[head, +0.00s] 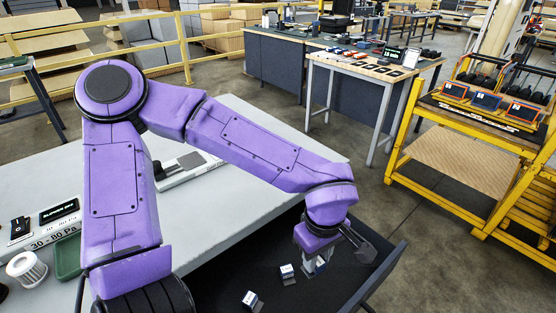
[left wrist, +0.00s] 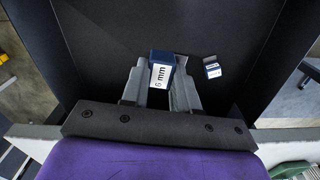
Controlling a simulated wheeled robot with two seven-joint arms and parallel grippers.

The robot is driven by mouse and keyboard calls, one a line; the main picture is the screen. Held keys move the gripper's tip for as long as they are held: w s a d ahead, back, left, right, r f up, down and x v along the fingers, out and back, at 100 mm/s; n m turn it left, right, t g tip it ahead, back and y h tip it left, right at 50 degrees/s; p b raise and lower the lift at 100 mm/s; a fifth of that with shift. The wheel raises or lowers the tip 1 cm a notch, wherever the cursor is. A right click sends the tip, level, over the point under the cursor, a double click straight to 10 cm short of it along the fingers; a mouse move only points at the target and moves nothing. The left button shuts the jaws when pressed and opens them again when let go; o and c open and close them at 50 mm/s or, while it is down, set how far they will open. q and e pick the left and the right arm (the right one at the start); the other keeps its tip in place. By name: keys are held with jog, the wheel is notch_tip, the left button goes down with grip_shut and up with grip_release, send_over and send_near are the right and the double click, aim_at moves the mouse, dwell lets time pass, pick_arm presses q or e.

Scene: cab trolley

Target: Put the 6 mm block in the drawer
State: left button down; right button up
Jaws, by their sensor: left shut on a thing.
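The 6 mm block (left wrist: 161,74), dark blue with a white label reading "6 mm", sits between the fingers of my left gripper (left wrist: 159,88) in the left wrist view. In the head view my left gripper (head: 316,266) points down inside the open dark drawer (head: 384,273), and the fingers largely hide the block. The gripper is shut on the block. I cannot tell whether the block touches the drawer floor. The drawer floor also fills much of the left wrist view (left wrist: 110,45). My right gripper is not in view.
Two other small blue-and-white blocks lie in the drawer, one (head: 287,271) close to the left gripper and one (head: 250,299) nearer the front. The grey worktop (head: 235,205) beside the drawer carries a green tray (head: 67,257) and a white ribbed cylinder (head: 27,269).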

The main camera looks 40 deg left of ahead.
pick_arm(q)
jog(key=shift+s+f+n, duration=0.25)
jog(key=shift+s+n, duration=0.2)
jog(key=shift+n, duration=0.25)
jog(key=shift+a+f, duration=0.1)
jog(key=w+a+f, duration=0.2)
jog(key=w+f, duration=0.1)
jog(key=w+a+f, duration=0.2)
jog(key=w+f, duration=0.1)
jog(key=w, duration=0.1)
jog(key=w+a+f, duration=0.2)
jog(key=w, duration=0.2)
jog(key=shift+w+f, duration=0.1)
jog(key=shift+f, duration=0.3)
jog(key=shift+w+a+f+n, duration=0.15)
jog(key=shift+w+f+n, duration=0.05)
jog(key=shift+f+n, duration=0.1)
jog(key=shift+w+f+b, duration=0.2)
jog(key=shift+f+b, duration=0.1)
jog(key=shift+f, duration=1.35)
jog(key=shift+s+f, duration=0.1)
jog(key=shift+f, duration=0.1)
jog(key=c, duration=0.8)
grip_release()
jog(key=shift+c, duration=0.2)
